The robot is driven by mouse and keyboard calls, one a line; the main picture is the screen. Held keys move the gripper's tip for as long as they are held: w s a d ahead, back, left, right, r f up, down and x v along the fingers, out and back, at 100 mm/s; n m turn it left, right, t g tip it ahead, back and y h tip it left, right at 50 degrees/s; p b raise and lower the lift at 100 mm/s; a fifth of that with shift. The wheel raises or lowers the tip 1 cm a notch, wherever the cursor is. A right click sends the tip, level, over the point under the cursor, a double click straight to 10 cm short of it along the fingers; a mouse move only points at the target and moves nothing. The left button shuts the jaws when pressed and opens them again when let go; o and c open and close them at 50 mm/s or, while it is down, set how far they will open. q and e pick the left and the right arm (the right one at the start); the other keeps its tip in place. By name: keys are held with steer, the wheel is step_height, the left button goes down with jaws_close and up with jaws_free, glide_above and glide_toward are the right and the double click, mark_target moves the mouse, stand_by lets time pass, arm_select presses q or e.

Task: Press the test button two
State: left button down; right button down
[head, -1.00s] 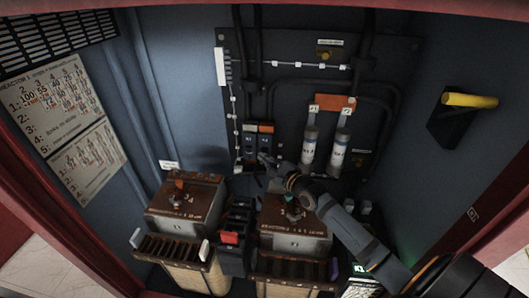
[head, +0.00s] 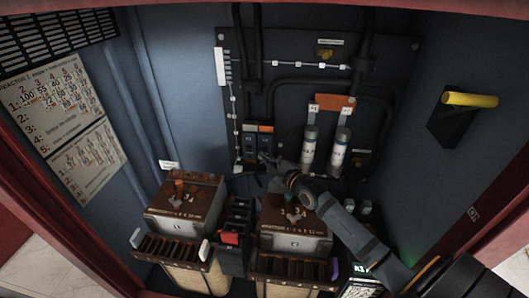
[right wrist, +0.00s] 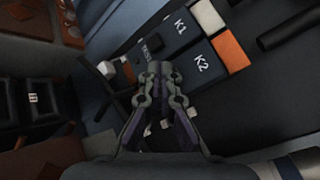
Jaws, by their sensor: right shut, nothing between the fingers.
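Two dark relay blocks stand side by side on the back panel, marked K1 (right wrist: 181,28) and K2 (right wrist: 201,62) in the right wrist view, with an orange block at their end. In the head view they show at the panel's centre as the left relay (head: 250,140) and the right relay (head: 266,140). A small label reading TEST (right wrist: 152,46) lies beside K1. My right gripper (right wrist: 157,70) is shut and empty, its tips close to the label and the near end of K2. In the head view the right gripper (head: 264,159) is just below the relays. The fingers hide what lies behind them, so I cannot tell contact or make out button two.
Two brown-topped transformer units (head: 186,205) stand below, with a dark terminal block (head: 235,222) between them. Two white-labelled cylinders (head: 309,148) are right of the relays. A yellow handle (head: 470,99) sticks out from the right wall.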

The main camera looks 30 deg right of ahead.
steer(key=shift+w+d, duration=0.15)
steer(key=shift+w, duration=0.05)
steer(key=shift+w+d+b, duration=0.25)
steer(key=shift+w+b, duration=0.1)
stand_by(0.7)
stand_by(0.3)
steer(key=shift+s+a+p, duration=0.55)
steer(key=shift+s+p, duration=0.15)
steer(key=shift+p, duration=0.3)
steer(key=s+a+p, duration=0.1)
steer(key=s+p, duration=0.1)
steer(key=s+a+p, duration=0.1)
steer(key=s+a, duration=0.1)
steer(key=shift+p, duration=0.35)
